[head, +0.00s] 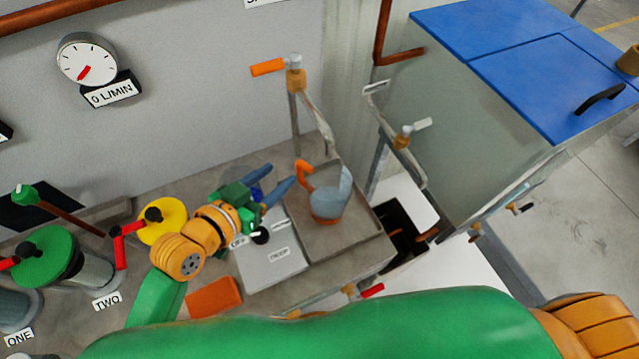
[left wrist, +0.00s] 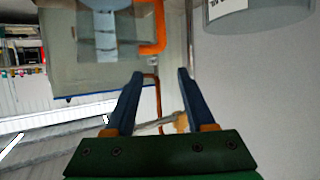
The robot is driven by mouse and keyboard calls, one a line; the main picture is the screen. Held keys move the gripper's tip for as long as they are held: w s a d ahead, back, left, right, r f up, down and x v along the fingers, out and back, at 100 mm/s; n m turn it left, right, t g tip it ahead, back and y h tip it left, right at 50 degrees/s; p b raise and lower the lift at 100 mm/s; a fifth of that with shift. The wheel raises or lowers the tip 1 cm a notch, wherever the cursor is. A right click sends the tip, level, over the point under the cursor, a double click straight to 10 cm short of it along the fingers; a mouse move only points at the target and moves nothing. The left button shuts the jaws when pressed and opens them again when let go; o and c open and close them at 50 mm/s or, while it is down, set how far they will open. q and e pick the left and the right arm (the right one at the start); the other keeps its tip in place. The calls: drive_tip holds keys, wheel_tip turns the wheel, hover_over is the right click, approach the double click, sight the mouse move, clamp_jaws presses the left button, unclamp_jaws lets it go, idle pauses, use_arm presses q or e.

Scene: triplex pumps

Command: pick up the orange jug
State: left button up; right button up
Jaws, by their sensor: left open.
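The orange jug (head: 328,203) stands upright on a square grey-brown tray (head: 345,243) on the bench. It has a clear, greyish body, an orange band near its base and an orange handle on its left side. My left gripper (head: 280,174) is open and empty, its blue fingers pointing right toward the handle with a gap between. In the left wrist view the picture seems upside down; the jug (left wrist: 110,18) and its orange handle (left wrist: 158,28) show at the top, beyond the open fingers (left wrist: 160,74). The jug's edge is cut off there. My right gripper is out of view.
A tap with an orange lever (head: 267,68) rises behind the jug. A second tap with a white lever (head: 422,124) stands to the right. A blue-lidded tank (head: 505,60) is beyond. Yellow (head: 165,222) and green (head: 45,255) pump tops stand left.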

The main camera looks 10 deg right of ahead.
use_arm(q)
drive_tip(key=b, duration=0.4)
approach(297, 169)
drive_tip(key=shift+w+d+f, duration=0.2)
drive_tip(key=shift+d+f, duration=0.15)
drive_tip(key=shift+f, duration=0.1)
drive_tip(key=shift+w+d+f, duration=0.2)
drive_tip(key=shift+d+f, duration=0.15)
drive_tip(key=shift+f, duration=0.1)
drive_tip(key=shift+w+f, duration=0.1)
drive_tip(key=x, duration=0.4)
drive_tip(key=r+x, duration=0.1)
drive_tip(key=x, duration=0.1)
drive_tip(key=shift+w+d+p, duration=0.1)
drive_tip(key=shift+w+p, duration=0.3)
drive_tip(key=shift+w, duration=0.1)
drive_tip(key=shift+w+d+f, duration=0.15)
drive_tip(key=shift+w, duration=0.1)
drive_tip(key=shift+s, duration=0.1)
clamp_jaws()
